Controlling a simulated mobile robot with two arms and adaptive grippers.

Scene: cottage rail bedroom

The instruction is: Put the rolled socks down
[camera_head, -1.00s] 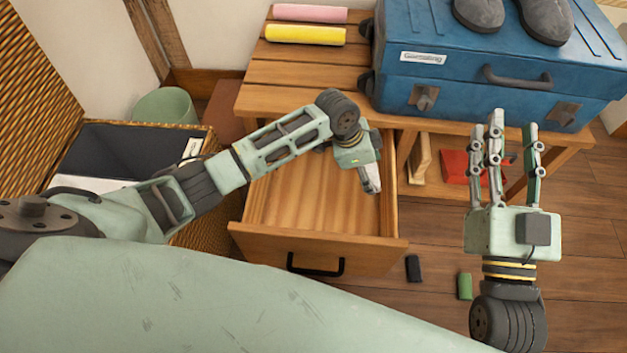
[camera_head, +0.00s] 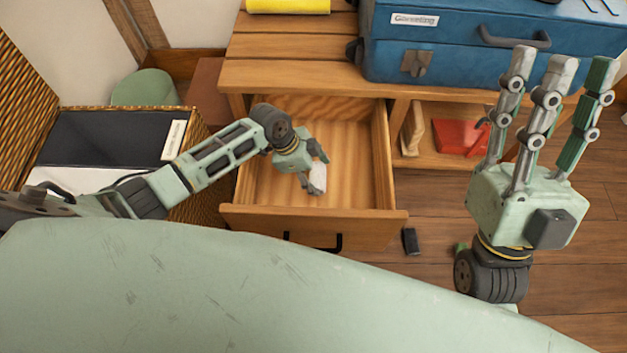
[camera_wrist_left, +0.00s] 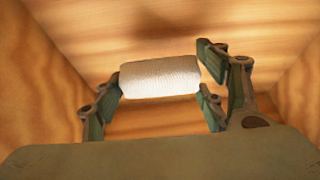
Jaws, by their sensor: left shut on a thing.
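The rolled socks (camera_wrist_left: 160,77) are a white ribbed roll in the left wrist view, held between the fingers of my left gripper (camera_wrist_left: 160,95). In the head view the white socks (camera_head: 318,179) show at the tips of my left gripper (camera_head: 314,176), inside the open wooden drawer (camera_head: 310,213). I cannot tell whether the socks touch the drawer floor. My right gripper (camera_head: 550,120) is raised at the right, its fingers spread open and empty.
A blue suitcase (camera_head: 455,65) and a yellow roll (camera_head: 288,5) are on the wooden bench (camera_head: 290,75). A wicker basket (camera_head: 205,150) stands left of the drawer. A red object (camera_head: 458,138) is on the lower shelf. A small black object (camera_head: 410,241) lies on the floor.

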